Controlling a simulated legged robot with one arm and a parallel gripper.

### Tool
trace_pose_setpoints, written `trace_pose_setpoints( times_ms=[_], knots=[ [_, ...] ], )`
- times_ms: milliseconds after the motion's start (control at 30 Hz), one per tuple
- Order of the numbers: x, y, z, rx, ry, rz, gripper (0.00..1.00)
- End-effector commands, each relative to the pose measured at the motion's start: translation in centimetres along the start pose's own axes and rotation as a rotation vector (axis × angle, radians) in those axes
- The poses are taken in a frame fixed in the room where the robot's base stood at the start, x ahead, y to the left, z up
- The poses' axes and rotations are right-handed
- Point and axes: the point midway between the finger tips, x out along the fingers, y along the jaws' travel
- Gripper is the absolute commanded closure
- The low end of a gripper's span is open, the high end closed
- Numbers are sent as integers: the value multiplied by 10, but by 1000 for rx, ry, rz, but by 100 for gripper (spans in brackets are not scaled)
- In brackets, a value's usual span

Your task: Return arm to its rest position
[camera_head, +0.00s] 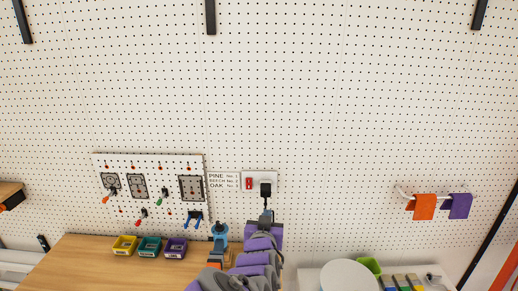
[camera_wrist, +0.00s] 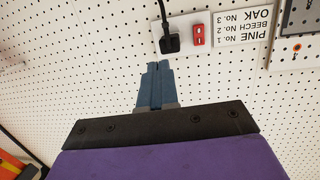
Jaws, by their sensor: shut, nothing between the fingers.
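My gripper (camera_wrist: 157,68) shows in the wrist view with its two blue-grey fingers together and nothing between them. Its dark mounting plate and purple wrist body fill the lower part of that view. In the head view my purple and grey arm rises from the bottom edge, right of the middle. Its far end reaches up near the black plug (camera_head: 265,189) on the pegboard wall. The plug also shows just beyond the fingertips in the wrist view (camera_wrist: 170,44). I cannot tell the exact gap between them.
A red switch (camera_head: 249,183) sits beside the plug. The wooden bench (camera_head: 82,264) holds yellow, teal and purple bins (camera_head: 148,246) and a blue-topped object (camera_head: 219,232) close to my arm. Orange and purple cloths (camera_head: 425,207) hang at right.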

Motion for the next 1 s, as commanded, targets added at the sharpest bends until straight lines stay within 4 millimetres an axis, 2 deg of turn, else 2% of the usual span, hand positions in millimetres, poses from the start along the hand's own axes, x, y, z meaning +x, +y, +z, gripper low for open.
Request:
trace_pose_setpoints(
  times_ms=[33, 100, 267, 367, 467, 600, 800, 900, 1000],
  knots=[
    [-5, 20, 5, 16, -80, 33, 100],
    [-16, 43, 19, 31, -208, 65, 100],
    [-59, 82, 51, 53, -497, 105, 100],
    [-97, 99, 68, 59, -672, 107, 100],
    [-141, 113, 80, 55, -839, 95, 100],
    [-210, 129, 93, 39, -1063, 60, 100],
    [-314, 152, 99, -22, -1347, -4, 100],
    [-356, 162, 100, -57, -1451, -28, 100],
    [-385, 170, 99, -85, -1523, -41, 100]
  ],
)
